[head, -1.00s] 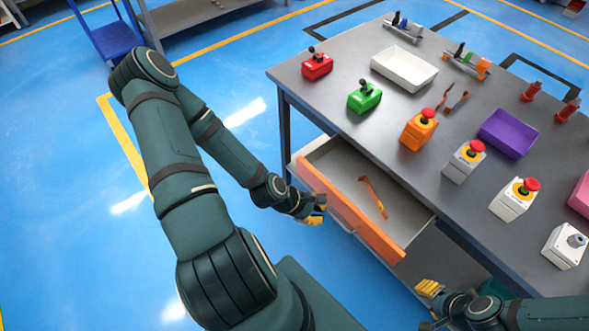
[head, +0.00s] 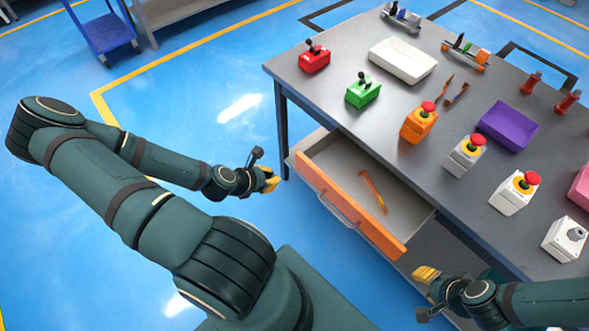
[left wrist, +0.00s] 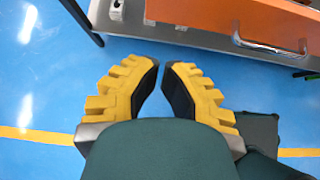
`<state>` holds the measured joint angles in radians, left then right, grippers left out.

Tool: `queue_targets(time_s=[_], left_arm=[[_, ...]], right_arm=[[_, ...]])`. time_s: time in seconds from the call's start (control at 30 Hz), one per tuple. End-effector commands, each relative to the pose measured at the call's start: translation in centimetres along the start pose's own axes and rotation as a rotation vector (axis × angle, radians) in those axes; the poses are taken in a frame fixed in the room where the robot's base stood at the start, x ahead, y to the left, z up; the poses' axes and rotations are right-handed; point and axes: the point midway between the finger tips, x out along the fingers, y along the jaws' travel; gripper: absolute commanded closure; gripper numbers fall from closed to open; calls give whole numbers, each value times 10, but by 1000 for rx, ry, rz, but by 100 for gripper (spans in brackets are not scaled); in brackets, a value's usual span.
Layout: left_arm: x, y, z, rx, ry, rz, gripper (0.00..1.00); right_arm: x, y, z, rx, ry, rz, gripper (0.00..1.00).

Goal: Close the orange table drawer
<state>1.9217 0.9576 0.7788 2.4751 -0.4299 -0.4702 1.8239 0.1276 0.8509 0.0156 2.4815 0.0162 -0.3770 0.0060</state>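The orange-fronted drawer (head: 350,208) stands pulled out from under the grey table (head: 440,175). An orange bent strip (head: 374,194) lies inside it. The drawer front (left wrist: 270,22) and its handle also show at the top right of the left wrist view. My left gripper (head: 272,180) is left of the drawer, apart from it. In the left wrist view its yellow fingers (left wrist: 161,70) are empty, with a small gap between the tips. My right gripper (head: 424,284) is below the drawer's right end; its finger gap cannot be made out.
On the table stand red (head: 315,58) and green (head: 363,92) joystick boxes, several button boxes, a white tray (head: 403,62) and a purple tray (head: 508,130). A blue cart (head: 104,32) stands at the back left. The floor left of the drawer is clear.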

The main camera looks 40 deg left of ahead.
Motion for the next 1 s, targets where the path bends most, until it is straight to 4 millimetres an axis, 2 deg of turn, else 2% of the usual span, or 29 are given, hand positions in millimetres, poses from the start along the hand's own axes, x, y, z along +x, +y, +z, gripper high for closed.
queue_targets(time_s=[0.03, 0.4, 0.7, 1.0], left_arm=[[11, -1, -1, 2, -1, -3, 100], [78, -2, -1, 3, -1, -4, 100], [99, 0, 23, 2, 1, 0, 100], [103, 0, 27, 0, 2, 0, 100]], right_arm=[[4, 1, 1, 0, -1, 0, 61], [16, 6, 8, -4, -15, -1, 61], [16, 6, 8, -5, -17, -2, 61], [16, 6, 8, -5, -17, -2, 61]])
